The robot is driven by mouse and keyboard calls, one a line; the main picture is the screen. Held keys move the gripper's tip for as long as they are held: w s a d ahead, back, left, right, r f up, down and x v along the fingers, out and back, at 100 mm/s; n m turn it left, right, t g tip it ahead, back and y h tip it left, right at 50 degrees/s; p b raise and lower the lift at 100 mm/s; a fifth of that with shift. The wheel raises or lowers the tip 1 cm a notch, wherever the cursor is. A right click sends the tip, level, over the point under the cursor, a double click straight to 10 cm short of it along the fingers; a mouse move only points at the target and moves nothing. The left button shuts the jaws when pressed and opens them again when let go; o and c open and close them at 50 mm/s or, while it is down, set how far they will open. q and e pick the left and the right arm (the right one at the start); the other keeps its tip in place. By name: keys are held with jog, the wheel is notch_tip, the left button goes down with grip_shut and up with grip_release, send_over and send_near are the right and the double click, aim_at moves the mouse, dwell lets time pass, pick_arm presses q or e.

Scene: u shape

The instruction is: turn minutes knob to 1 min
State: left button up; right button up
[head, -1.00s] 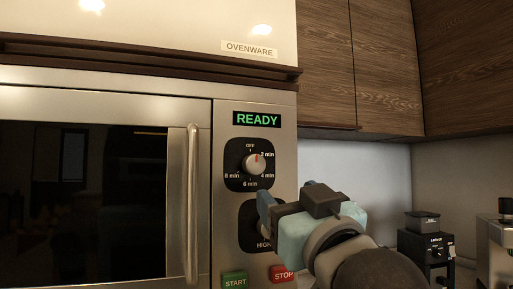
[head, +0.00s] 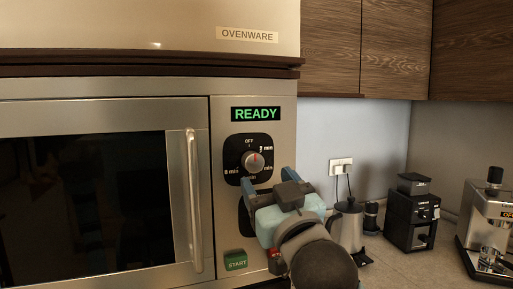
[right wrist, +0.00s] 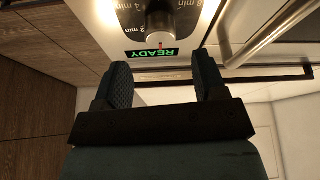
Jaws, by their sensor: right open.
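The minutes knob (head: 253,161) is a round grey knob on a black dial plate on the microwave's control panel. Its red mark points up and slightly right, between OFF and 2 min. My right gripper (head: 267,181) is open and empty, just below and in front of this dial, covering part of its lower labels. In the right wrist view the knob (right wrist: 160,20) is beyond the open fingers (right wrist: 163,80), roughly in line with the gap between them; I see no contact. My left gripper is not in view.
The green READY display (head: 256,114) is above the dial. The lower dial and STOP button are mostly hidden by my right gripper; the START button (head: 236,260) shows. The door handle (head: 193,200) stands out left of the panel. A coffee grinder (head: 411,215) is right.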

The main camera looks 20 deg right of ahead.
aim_at(254, 165)
jog(key=x, duration=0.5)
jog(key=shift+w+a, duration=0.1)
jog(key=shift+w, duration=0.35)
jog(key=c, duration=0.9)
jog(key=shift+m, duration=0.4)
jog(key=shift+a+f+m+h, duration=0.1)
jog(key=shift+m+h, duration=0.7)
jog(key=shift+m, duration=0.4)
jog(key=m+h, duration=0.2)
jog(key=m, duration=0.1)
jog(key=shift+m, duration=0.3)
jog(key=shift+m+g+h+b, duration=0.3)
jog(key=shift+m, duration=0.5)
